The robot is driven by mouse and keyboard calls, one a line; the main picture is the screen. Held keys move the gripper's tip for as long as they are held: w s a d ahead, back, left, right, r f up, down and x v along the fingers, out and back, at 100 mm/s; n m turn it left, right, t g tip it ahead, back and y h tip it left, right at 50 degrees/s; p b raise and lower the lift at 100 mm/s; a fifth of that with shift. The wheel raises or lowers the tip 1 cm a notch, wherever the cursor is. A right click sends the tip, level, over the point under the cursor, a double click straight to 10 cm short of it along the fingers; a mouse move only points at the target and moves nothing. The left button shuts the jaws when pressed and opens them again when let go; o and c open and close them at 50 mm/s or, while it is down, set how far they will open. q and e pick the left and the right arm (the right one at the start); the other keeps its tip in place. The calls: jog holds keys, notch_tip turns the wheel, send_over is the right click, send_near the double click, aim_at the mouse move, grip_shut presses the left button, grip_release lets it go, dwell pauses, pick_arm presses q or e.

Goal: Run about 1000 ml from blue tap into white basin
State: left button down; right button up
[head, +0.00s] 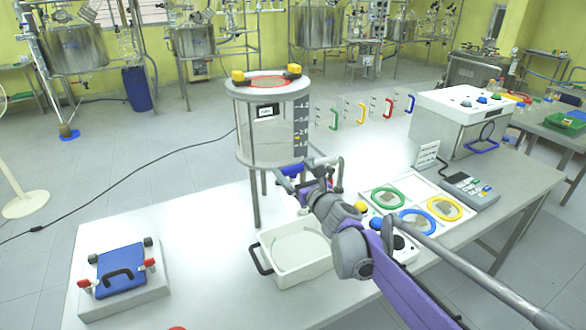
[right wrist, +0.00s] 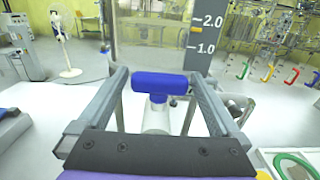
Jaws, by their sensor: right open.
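A clear cylindrical tank (head: 268,130) with a marked scale stands on legs at the back of the white table. Its blue tap (head: 291,171) is low on the front, and its T-shaped handle (right wrist: 160,83) is large in the right wrist view. The white basin (head: 264,238) with a dark handle sits on the table below the tap and looks empty. My right gripper (head: 322,170) is open, its fingers on either side of the tap handle with gaps at both sides. No stream shows, but my gripper partly hides the tap. My left gripper is out of view.
A blue clamp-like fixture (head: 121,270) stands at the table's left. A tray with coloured rings (head: 445,208), a keypad device (head: 470,187) and a white box unit (head: 460,130) are on the right. The table between fixture and basin is clear.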

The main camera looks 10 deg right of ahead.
jog(key=shift+w+a, duration=0.1)
jog(key=shift+w, duration=0.3)
jog(key=c, duration=1.2)
jog(key=shift+o, duration=0.2)
jog(key=shift+f+n+y+b, duration=0.1)
jog(key=shift+n+y+b, duration=0.3)
jog(key=shift+y, duration=0.2)
jog(key=shift+n+g+y, duration=0.7)
jog(key=shift+y, duration=0.3)
jog(key=n+g+y, duration=0.1)
jog(key=n+y, duration=0.1)
jog(key=shift+g+y, duration=0.4)
jog(key=shift+n+g+y+p, duration=0.55)
jog(key=shift+n+g+y, duration=0.95)
jog(key=shift+g+y, duration=0.1)
